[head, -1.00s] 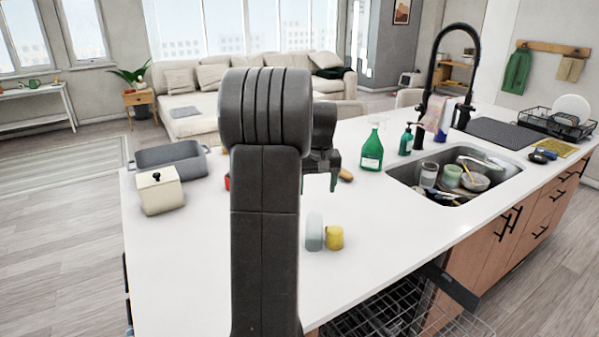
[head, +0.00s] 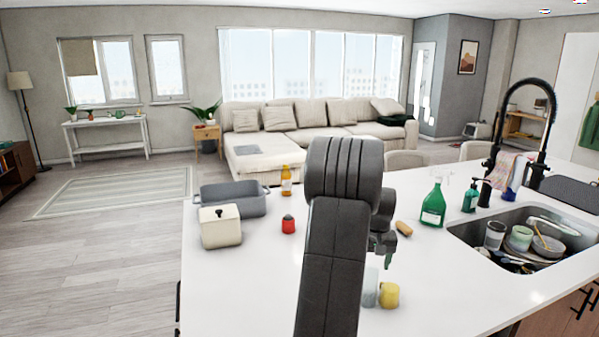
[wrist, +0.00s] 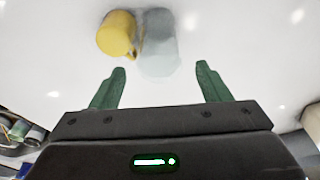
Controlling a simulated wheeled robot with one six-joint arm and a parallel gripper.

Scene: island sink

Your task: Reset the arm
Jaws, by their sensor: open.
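My arm rises in the middle of the head view. My gripper (head: 388,255) is partly hidden behind it, above the white island counter (head: 250,290). In the wrist view my gripper (wrist: 160,82) is open, with its two green fingers apart and nothing between them. A yellow mug (wrist: 116,34) and a pale translucent cup (wrist: 160,45) are on the counter beyond the fingertips. In the head view the yellow mug (head: 389,295) stands just right of the pale cup (head: 370,288), below my gripper.
A sink (head: 470,240) with dishes and a black faucet (head: 520,120) is at right. A green spray bottle (head: 433,206) and a soap bottle (head: 470,198) stand by it. A cream pot (head: 220,228), grey pan (head: 240,199), red object (head: 288,225) and orange bottle (head: 286,182) are at left.

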